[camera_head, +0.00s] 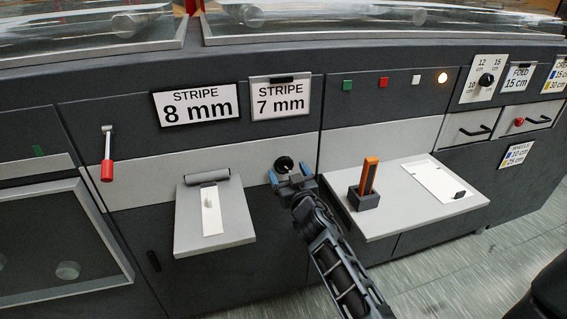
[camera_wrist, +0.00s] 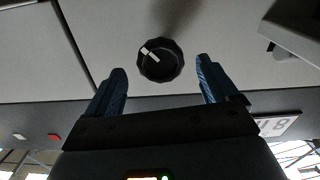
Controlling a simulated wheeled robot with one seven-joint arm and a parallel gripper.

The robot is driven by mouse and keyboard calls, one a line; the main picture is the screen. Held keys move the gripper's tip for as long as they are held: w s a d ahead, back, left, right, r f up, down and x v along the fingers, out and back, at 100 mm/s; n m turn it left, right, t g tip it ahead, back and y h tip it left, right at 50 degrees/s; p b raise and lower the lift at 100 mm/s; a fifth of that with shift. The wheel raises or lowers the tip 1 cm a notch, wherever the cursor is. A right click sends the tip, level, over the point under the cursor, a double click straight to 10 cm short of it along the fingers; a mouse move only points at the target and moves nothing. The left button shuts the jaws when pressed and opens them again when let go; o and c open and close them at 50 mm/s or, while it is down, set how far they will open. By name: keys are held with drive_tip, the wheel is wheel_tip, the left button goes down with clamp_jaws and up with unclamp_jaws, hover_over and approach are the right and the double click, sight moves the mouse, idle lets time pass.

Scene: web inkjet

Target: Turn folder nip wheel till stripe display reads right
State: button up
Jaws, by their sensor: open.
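The black wheel (camera_head: 284,164), a knob with a white pointer mark, sits on the light grey panel strip. In the wrist view the wheel (camera_wrist: 166,68) lies between the fingertips, with its mark towards the upper left. My gripper (camera_head: 291,182) is open, its blue fingers (camera_wrist: 161,74) on either side of the wheel with gaps; contact is not visible. The black-framed stripe display (camera_head: 196,106) reads "STRIPE 8 mm". The clipped stripe card (camera_head: 281,102) beside it reads "STRIPE 7 mm".
A grey shelf with a roller (camera_head: 213,232) juts out left of the wheel. A table (camera_head: 400,208) with an orange tool in a holder (camera_head: 368,182) juts out at right. A red-handled lever (camera_head: 107,170) is at left. A round lamp (camera_head: 442,77) glows.

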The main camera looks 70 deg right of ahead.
sight(284, 167)
drive_tip(key=shift+x, duration=2.1)
drive_tip(key=c, duration=1)
drive_tip(key=shift+c, duration=0.2)
drive_tip(key=shift+n, duration=0.3)
drive_tip(key=n, duration=0.3)
drive_tip(key=shift+w+a+n, duration=0.1)
drive_tip(key=shift+n, duration=2.5)
